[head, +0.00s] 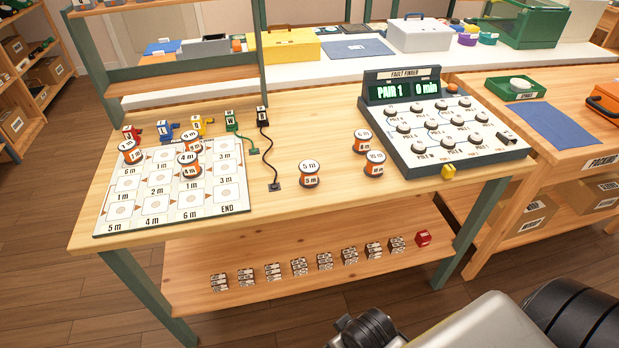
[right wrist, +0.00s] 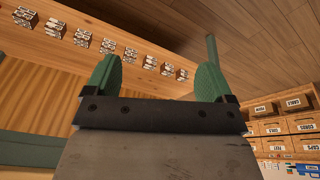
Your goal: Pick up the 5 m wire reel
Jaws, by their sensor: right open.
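The 5 m wire reel (head: 309,175) stands upright on the wooden workbench (head: 310,120), right of the printed board, with white "5 m" labels and an orange-brown body. Nothing touches it. My right gripper (right wrist: 155,77) shows in the right wrist view with its two green fingers wide apart and nothing between them. That view shows the shelf of small labelled boxes rather than the reel, so the gripper is away from the reel. My left gripper is not in view.
Two reels (head: 375,163) stand right of the 5 m reel, near the fault finder panel (head: 440,125). A black lead (head: 266,150) ends just left of it. The printed board (head: 175,190) holds several reels. Small boxes (head: 299,266) line the lower shelf. Bench space in front is clear.

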